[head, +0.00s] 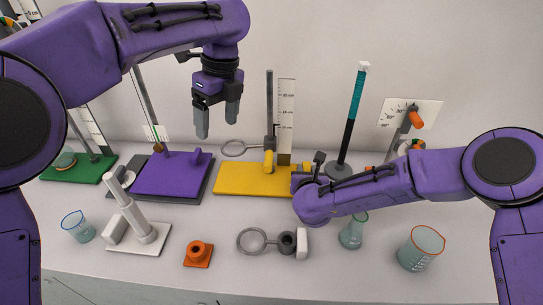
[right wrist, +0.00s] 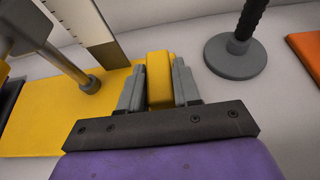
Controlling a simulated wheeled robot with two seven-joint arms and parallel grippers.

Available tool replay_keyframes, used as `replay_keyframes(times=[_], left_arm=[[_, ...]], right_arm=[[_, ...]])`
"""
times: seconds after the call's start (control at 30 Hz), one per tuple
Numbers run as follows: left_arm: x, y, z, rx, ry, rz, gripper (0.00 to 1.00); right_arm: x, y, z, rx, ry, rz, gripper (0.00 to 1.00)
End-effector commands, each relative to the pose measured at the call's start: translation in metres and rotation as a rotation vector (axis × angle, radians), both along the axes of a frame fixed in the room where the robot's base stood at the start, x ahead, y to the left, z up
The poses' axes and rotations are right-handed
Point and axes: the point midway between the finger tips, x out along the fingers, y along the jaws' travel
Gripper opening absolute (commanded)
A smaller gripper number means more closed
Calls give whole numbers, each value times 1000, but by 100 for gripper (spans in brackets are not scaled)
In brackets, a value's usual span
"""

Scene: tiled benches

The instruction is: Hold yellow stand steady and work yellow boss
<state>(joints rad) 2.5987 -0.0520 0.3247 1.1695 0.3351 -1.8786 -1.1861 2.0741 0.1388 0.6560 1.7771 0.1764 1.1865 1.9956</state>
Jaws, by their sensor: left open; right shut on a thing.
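The yellow stand has a flat yellow base (head: 240,179) on the bench, an upright grey rod (head: 269,100) and a ring to the left. The yellow boss (head: 268,161) sits low on the rod, with a dark clamp part above it. My right gripper (head: 303,176) is at the base's right end. In the right wrist view its fingers are shut on a yellow block (right wrist: 160,78) at the yellow base (right wrist: 110,90). My left gripper (head: 217,118) is open and empty, pointing down in the air, left of the rod and above the benchtop.
A purple stand (head: 175,176) is left of the yellow one, and a green stand (head: 75,171) is further left. A dark rod on a round grey foot (head: 341,171) is to the right. A white stand, orange piece (head: 198,252), loose ring clamp (head: 288,243), flask and beakers stand in front.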

Motion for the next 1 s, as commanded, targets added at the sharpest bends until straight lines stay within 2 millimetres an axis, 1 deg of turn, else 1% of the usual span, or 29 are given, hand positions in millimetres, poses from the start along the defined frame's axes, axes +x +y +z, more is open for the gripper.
replay_keyframes(times=[0.03, 0.13, 0.2, 0.3, 0.37, 0.47, 0.8, 1.0], left_arm=[[8, -11, -10, -120, -9, 105, 80], [25, -36, -17, -356, -14, 347, 80], [34, -46, -17, -461, -2, 471, 80], [40, -53, -17, -528, 9, 554, 80], [41, -56, -21, -535, 11, 565, 80], [40, -61, -34, -532, 10, 562, 80], [40, -83, -90, -528, 9, 560, 80], [41, -94, -116, -530, 8, 560, 80]], right_arm=[[1, 0, 1, 1, -2, -2, 0], [1, 0, 1, 1, -2, -2, 0], [1, 0, 1, 1, -2, -2, 0], [0, 0, 1, 1, -2, 0, 0], [0, 0, 1, 1, -2, 0, 0], [0, 0, 1, 1, -2, 0, 0], [1, 0, 1, 1, -2, -2, 0], [0, 0, 1, 1, -2, 0, 0]])
